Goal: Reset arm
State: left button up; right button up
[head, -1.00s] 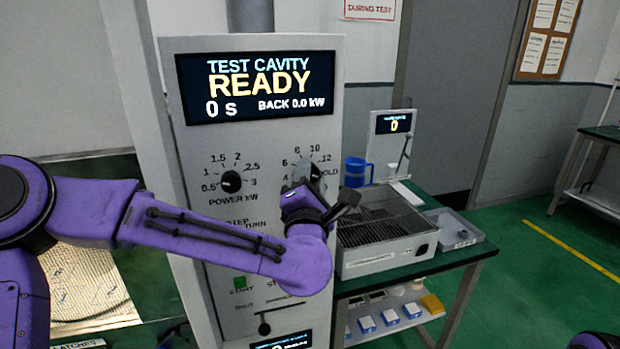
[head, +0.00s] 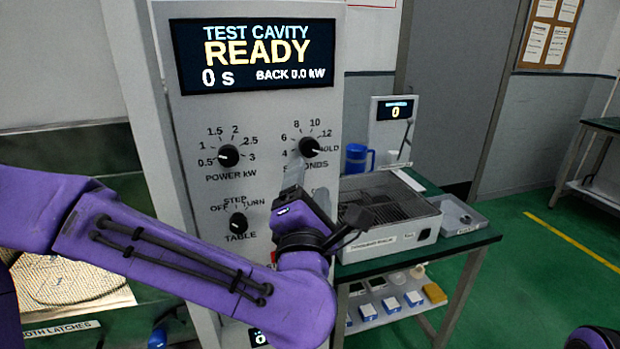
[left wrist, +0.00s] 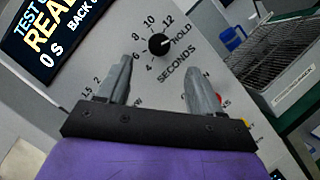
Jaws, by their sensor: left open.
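My left arm (head: 190,255) comes in from the left, with its gripper (head: 297,180) in front of the generator panel (head: 265,115), below the SECONDS knob (head: 309,147). In the left wrist view its two grey fingers (left wrist: 160,85) are open with nothing between them. The SECONDS knob (left wrist: 159,44) lies beyond the fingertips, apart from them. The display (head: 252,55) reads TEST CAVITY READY, 0 s, BACK 0.0 kW. The POWER knob (head: 228,156) and TABLE knob (head: 238,223) are on the same panel. The lower panel is hidden by my arm.
A grey box with a wire grid (head: 385,215) stands on a green-topped table at the right. A blue mug (head: 357,158) and a small display reading 0 (head: 394,110) are behind it.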

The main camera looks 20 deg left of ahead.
pick_arm(q)
jog(key=shift+s+d+f, duration=0.1)
jog(key=shift+s+f, duration=0.05)
jog(key=shift+s, duration=0.4)
notch_tip(320, 180, down, 31)
jog(key=a+m+g+h, duration=0.2)
jog(key=m+g+h, duration=0.4)
jog(key=m, duration=0.9)
jog(key=s+a+f+m+g+y, duration=0.2)
jog(key=s+a+f+g, duration=0.3)
jog(key=s+f, duration=0.7)
jog(key=s+a+f+m+g+y, duration=0.2)
jog(key=s+a+f+g, duration=0.3)
jog(key=s+a+f, duration=0.4)
jog(key=s+f+m, duration=0.1)
jog(key=s+f, duration=0.1)
jog(key=s, duration=0.3)
jog(key=shift+s+f+m+g, duration=0.2)
jog(key=shift+f+m+g, duration=0.1)
jog(key=shift+f+m, duration=0.1)
